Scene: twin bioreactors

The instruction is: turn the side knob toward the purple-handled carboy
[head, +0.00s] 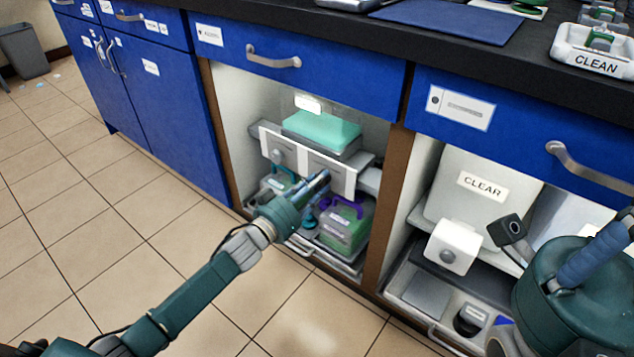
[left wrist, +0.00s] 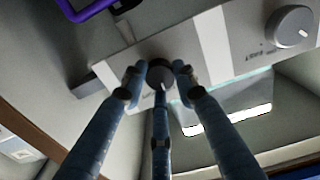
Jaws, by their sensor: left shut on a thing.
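In the head view, my left gripper (head: 318,184) reaches into the open middle bay, in front of a pale panel (head: 340,178). In the left wrist view, its fingers (left wrist: 160,80) are shut around a small dark knob (left wrist: 160,72) on that panel. The head view hides this knob behind the fingers. The purple-handled carboy (head: 345,230) stands below the panel, right of my gripper. Its purple handle (left wrist: 84,10) shows at the wrist view's upper left. My right gripper (head: 548,245) is at the right edge, fingers spread, empty.
A larger grey knob (left wrist: 290,27) sits on the same panel. A teal-handled carboy (head: 275,184) stands at the bay's left. A brown post (head: 388,190) divides this bay from the right one, which holds a white box marked CLEAR (head: 470,200). The tiled floor (head: 110,240) is open.

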